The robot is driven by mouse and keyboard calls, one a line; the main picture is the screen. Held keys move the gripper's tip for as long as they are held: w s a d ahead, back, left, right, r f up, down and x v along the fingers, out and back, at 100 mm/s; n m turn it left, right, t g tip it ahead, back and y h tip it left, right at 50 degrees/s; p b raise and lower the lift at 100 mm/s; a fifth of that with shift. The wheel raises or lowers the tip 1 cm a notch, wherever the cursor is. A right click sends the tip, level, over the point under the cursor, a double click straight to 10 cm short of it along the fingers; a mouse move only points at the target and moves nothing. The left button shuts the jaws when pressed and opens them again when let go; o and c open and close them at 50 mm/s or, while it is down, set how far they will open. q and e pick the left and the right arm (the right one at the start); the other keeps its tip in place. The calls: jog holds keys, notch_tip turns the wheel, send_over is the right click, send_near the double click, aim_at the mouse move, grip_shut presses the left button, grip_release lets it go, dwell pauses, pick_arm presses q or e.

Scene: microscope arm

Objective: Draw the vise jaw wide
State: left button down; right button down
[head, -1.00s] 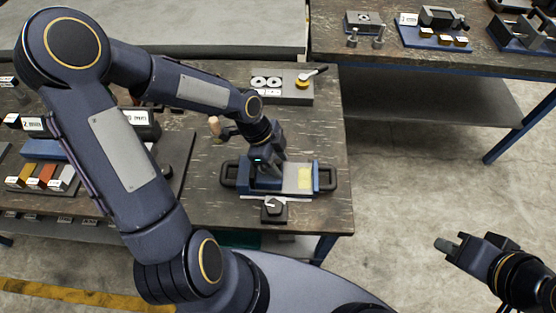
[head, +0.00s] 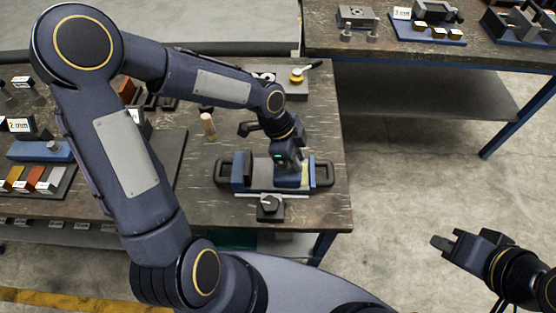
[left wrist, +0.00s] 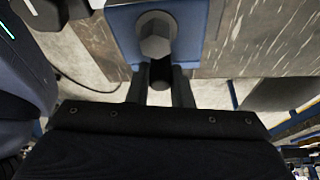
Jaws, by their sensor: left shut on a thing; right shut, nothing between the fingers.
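The vise (head: 238,172) lies on the near part of the workbench, with blue jaws, a pale bed and a black handle at each end. My left gripper (head: 288,180) is over its right half and hides part of the moving jaw there. In the left wrist view, the fingers (left wrist: 160,92) are shut around a dark round post (left wrist: 160,75) just in front of a grey hex bolt (left wrist: 157,34) on the blue jaw (left wrist: 195,22). A gap shows between the left blue jaw and my left gripper. My right gripper (head: 441,243) is shut and empty, out over the floor.
A small black block with a knob (head: 270,207) sits at the vise's front side. A wooden-handled tool (head: 208,125) stands behind. A grey plate with a yellow-based lever (head: 297,76) is farther back. Trays of coloured blocks (head: 32,180) lie left.

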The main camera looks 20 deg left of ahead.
pick_arm(q)
jog(key=shift+w+d, duration=0.25)
jog(key=shift+d, duration=0.55)
jog(key=c, duration=1.3)
grip_release()
jog(key=v, duration=0.8)
